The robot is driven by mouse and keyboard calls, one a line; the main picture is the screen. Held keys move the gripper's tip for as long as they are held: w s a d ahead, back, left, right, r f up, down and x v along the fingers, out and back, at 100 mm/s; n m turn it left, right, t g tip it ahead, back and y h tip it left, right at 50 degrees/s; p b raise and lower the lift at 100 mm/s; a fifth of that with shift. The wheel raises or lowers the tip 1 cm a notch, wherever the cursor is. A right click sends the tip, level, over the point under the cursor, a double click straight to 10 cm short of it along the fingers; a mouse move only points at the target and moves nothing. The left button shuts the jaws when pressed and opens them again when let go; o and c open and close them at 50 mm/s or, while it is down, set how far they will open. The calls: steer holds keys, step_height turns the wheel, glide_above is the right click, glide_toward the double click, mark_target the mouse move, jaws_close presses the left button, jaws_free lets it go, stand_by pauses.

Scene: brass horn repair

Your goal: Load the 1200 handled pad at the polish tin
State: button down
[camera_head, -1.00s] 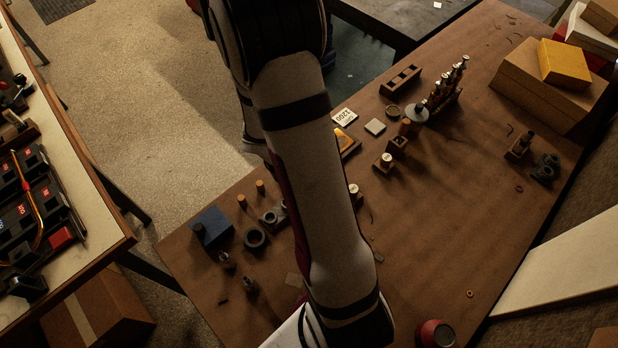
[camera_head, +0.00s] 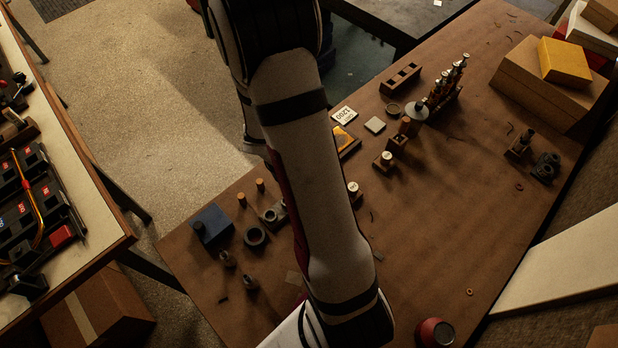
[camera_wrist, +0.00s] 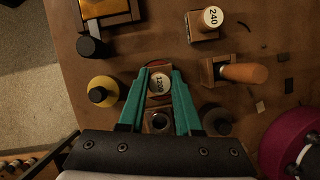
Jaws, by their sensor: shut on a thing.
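In the wrist view my gripper (camera_wrist: 159,78) has its teal fingers closed around the handled pad marked 1200 (camera_wrist: 160,83), whose round pale top faces the camera. I cannot tell whether the pad is raised off its support. A small block with a dark round hole (camera_wrist: 159,122) lies just below it, between the finger bases. A yellow round thing with a black knob (camera_wrist: 102,93) lies left of the fingers; I cannot tell whether it is the polish tin. In the head view my arm hides the gripper.
A handled pad marked 240 (camera_wrist: 212,17) and a wooden handle (camera_wrist: 244,73) stand in blocks to the right. A magenta round thing (camera_wrist: 285,145) is at the lower right.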

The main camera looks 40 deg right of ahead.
stand_by(0.4)
steer(key=shift+r, duration=3.5)
